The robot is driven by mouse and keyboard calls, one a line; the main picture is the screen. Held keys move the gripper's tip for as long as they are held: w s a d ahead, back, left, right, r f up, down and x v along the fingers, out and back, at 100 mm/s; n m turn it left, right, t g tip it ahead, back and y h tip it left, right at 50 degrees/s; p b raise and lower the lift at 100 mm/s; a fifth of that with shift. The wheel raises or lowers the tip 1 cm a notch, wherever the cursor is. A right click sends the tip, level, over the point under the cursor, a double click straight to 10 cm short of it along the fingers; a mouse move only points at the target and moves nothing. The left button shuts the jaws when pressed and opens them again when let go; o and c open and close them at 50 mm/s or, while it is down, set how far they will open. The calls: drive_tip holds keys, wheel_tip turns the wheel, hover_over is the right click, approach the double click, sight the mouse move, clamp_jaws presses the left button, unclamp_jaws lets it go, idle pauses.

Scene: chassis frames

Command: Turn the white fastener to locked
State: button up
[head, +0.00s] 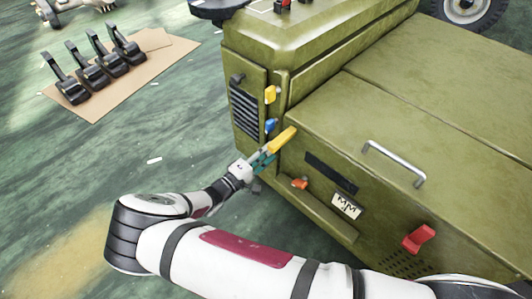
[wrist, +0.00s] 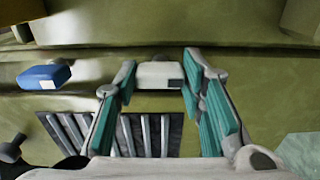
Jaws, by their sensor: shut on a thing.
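The white fastener (wrist: 158,75) is a small block with a dark patch at its right end, on the olive green chassis panel. It lies crosswise between the teal-padded fingers of my gripper (wrist: 160,72) in the wrist view. The fingers are shut on its two ends. In the head view my gripper (head: 263,160) is at the near front corner of the chassis, below a yellow handle. The white fastener cannot be made out there.
A blue fastener (wrist: 44,77) is left of my fingers; it also shows in the head view (head: 270,126). A yellow fastener (head: 270,94), the yellow handle (head: 283,139), an orange knob (head: 300,184) and a red lever (head: 418,238) stick out nearby.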

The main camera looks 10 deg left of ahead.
drive_tip(key=o, duration=1.1)
drive_tip(key=shift+o, duration=0.2)
drive_tip(key=v, duration=1.2)
